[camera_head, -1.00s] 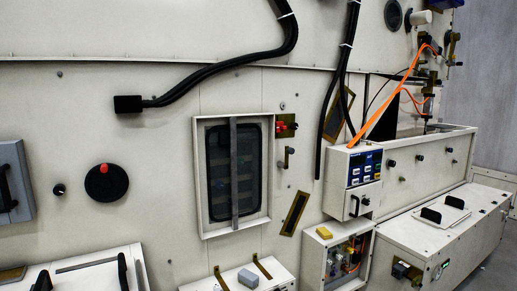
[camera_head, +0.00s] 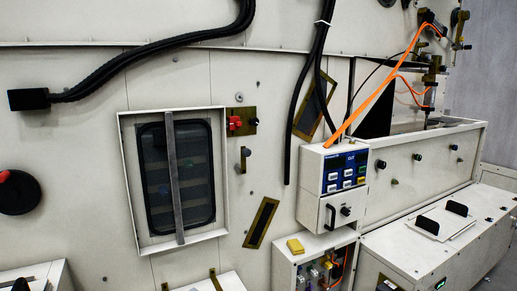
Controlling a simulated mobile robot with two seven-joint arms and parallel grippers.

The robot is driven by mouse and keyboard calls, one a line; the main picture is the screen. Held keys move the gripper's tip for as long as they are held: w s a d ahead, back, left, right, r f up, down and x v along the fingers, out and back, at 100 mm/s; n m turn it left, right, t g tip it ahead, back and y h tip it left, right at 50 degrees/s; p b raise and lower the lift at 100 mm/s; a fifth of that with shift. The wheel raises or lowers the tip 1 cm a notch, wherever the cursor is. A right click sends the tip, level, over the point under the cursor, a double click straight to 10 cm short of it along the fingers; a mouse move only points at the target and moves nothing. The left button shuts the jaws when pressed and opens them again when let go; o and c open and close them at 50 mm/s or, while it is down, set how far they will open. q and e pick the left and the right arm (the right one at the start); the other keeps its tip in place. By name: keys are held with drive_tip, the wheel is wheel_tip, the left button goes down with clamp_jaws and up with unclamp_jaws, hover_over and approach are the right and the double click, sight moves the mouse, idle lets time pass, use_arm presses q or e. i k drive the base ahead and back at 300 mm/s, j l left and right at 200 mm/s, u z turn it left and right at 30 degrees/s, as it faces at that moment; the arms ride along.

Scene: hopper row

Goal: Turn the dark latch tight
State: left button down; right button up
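Neither of my grippers is in view. I cannot tell for certain which part is the dark latch. A small dark knob (camera_head: 345,211) sits on the white front panel below the blue keypad (camera_head: 346,174), right of a black handle (camera_head: 330,216). Several small dark knobs also sit on the long hopper wall, one of them here (camera_head: 418,157). A brass-coloured lever (camera_head: 244,160) is fixed to the wall right of the framed window (camera_head: 178,178). At this size I cannot tell whether any of them is loose or tight.
Black cables (camera_head: 150,52) and an orange hose (camera_head: 375,96) run across the wall. A white cabinet (camera_head: 405,255) juts out at the lower right.

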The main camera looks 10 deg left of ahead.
sight(244, 152)
drive_tip(key=i+l, duration=0.35)
drive_tip(key=l, duration=0.15)
drive_tip(key=i+l+u, duration=0.1)
drive_tip(key=i+l, duration=0.25)
drive_tip(key=l, duration=0.1)
